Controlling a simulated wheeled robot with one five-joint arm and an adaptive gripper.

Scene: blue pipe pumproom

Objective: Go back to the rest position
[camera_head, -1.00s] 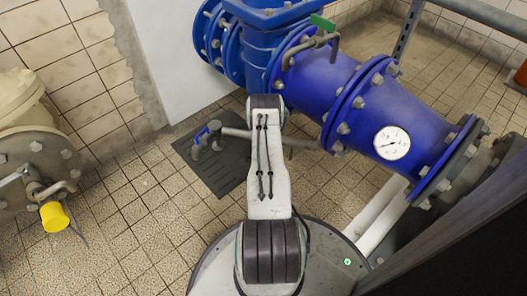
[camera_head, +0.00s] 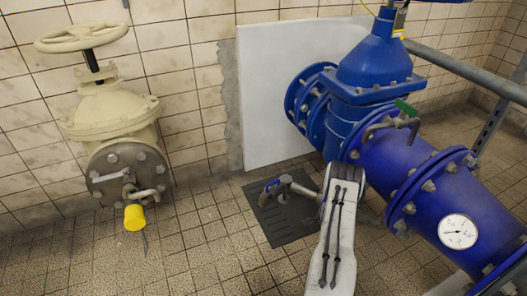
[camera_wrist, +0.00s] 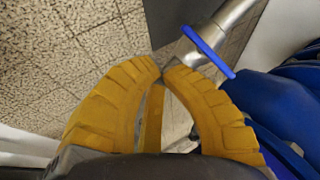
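My gripper (camera_wrist: 163,74) shows in the wrist view as two curved yellow fingers. Their tips come together, with nothing seen held between them. A metal pipe with a blue lever (camera_wrist: 208,52) lies beyond the tips; I cannot tell how far apart they are. In the head view my pale arm (camera_head: 336,235) reaches forward at the lower middle, beside a small tap with a blue handle (camera_head: 272,187) over a dark floor plate (camera_head: 285,230). The gripper itself is not visible in the head view.
A large blue pipe (camera_head: 395,165) with a gauge (camera_head: 458,231) and a green lever (camera_head: 406,107) fills the right. A cream valve (camera_head: 112,115) with a handwheel and yellow cap (camera_head: 134,217) stands left. Open tiled floor (camera_head: 180,255) lies between. A grey rail (camera_head: 465,68) crosses the right.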

